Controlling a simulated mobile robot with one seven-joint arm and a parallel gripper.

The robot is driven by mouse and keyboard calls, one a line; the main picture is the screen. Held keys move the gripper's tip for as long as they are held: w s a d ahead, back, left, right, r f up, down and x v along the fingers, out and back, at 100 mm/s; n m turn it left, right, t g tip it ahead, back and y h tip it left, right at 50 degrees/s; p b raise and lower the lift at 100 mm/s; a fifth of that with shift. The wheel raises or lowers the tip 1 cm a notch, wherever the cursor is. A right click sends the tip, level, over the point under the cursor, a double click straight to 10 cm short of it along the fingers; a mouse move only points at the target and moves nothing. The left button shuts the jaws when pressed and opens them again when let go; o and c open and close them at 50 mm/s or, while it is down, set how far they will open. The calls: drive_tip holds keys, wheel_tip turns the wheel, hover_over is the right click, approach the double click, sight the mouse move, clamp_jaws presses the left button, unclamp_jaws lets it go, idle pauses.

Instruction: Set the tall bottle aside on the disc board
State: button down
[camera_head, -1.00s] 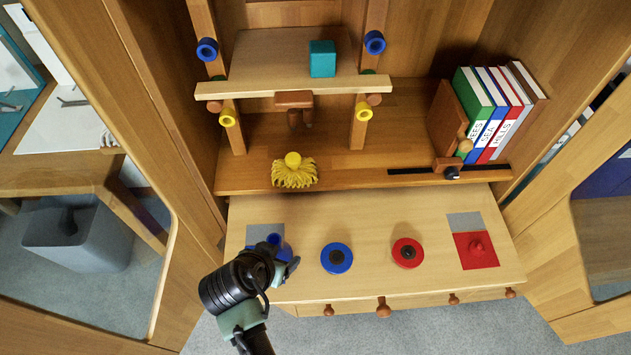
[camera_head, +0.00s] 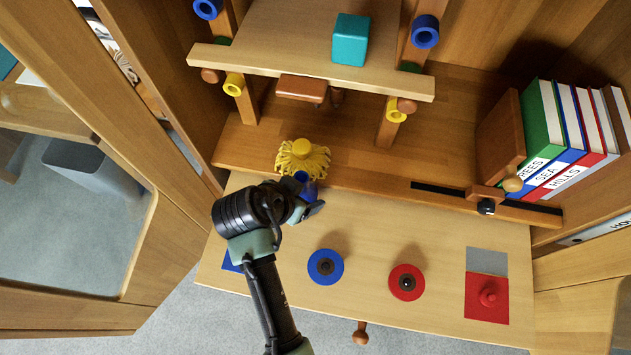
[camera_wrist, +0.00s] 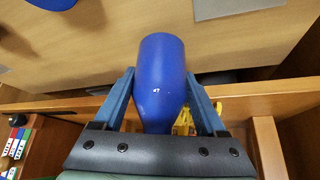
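A blue bottle (camera_wrist: 161,75) is between the two fingers of my gripper (camera_wrist: 162,98) in the wrist view, with both fingers against its sides. Its wide end points up the picture and it narrows toward the palm. In the head view, my gripper (camera_head: 309,200) is above the back edge of the pale disc board (camera_head: 380,225), and part of the bottle (camera_head: 307,187) shows beside the fingers. The board carries a blue disc (camera_head: 325,267) and a red disc (camera_head: 406,282), each with a dark knob. The bottle's far side is hidden.
A yellow shaggy thing (camera_head: 301,158) stands on the lower shelf just behind my gripper. A raised shelf (camera_head: 300,50) holds a teal block (camera_head: 350,40). Books (camera_head: 565,135) stand at right. A red square (camera_head: 487,298) with a knob lies beside a grey patch (camera_head: 487,261).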

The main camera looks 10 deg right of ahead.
drive_tip(key=shift+f+b, duration=0.4)
drive_tip(key=shift+f, duration=0.5)
drive_tip(key=shift+r, duration=0.25)
drive_tip(key=shift+s+f, duration=0.1)
drive_tip(key=shift+f, duration=0.1)
unclamp_jaws()
drive_tip(key=shift+r, duration=0.25)
drive_tip(key=p+v, duration=0.4)
drive_tip(key=v, duration=0.8)
drive_tip(key=shift+f, duration=0.1)
